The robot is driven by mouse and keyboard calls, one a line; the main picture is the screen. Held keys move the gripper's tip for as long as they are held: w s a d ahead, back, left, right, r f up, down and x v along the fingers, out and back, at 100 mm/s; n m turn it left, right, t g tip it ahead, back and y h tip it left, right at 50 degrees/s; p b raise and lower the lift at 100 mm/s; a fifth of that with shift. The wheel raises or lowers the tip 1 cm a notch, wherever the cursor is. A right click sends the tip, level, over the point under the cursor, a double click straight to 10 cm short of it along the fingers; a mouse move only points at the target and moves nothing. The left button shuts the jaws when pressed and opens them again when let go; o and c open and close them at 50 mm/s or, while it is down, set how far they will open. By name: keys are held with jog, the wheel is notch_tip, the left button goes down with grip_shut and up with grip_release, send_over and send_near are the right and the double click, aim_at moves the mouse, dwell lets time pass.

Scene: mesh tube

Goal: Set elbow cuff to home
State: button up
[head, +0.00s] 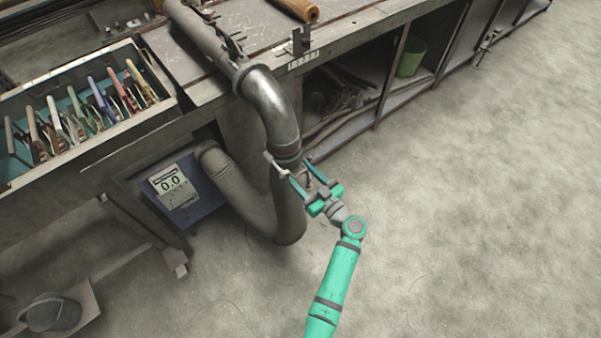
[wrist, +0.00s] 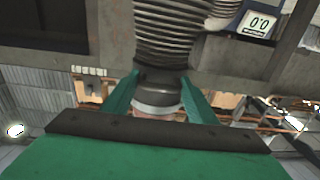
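The metal elbow pipe (head: 268,98) curves down from the bench edge. The elbow cuff (head: 287,154) is the dark band at its lower end. In the wrist view the cuff (wrist: 160,88) shows as a dark ring with a paler rim, below a ribbed grey hose (wrist: 168,35). My green gripper (head: 290,162) reaches up from below right, its fingers spread on either side of the cuff. In the wrist view the gripper's fingers (wrist: 160,84) flank the cuff closely. I cannot tell whether they touch it. The hose (head: 262,215) hangs in a loop below the elbow.
A blue box with a display reading 0.0 (head: 175,190) stands left of the hose. A tray of coloured-handled tools (head: 90,65) is on the bench at left. A green bin (head: 411,57) sits on the shelf under the bench. The floor at right is clear.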

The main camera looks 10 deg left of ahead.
aim_at(295, 160)
jog(key=shift+w+d+r, duration=0.1)
jog(key=shift+w+r, duration=0.1)
jog(key=shift+r, duration=1.8)
jog(key=o, duration=1.2)
jog(key=shift+r, duration=0.1)
jog(key=shift+s+f, duration=0.1)
jog(key=shift+f, duration=0.1)
jog(key=v, duration=1)
jog(key=shift+s+d, duration=0.15)
jog(key=shift+d, duration=0.15)
jog(key=shift+s, duration=0.15)
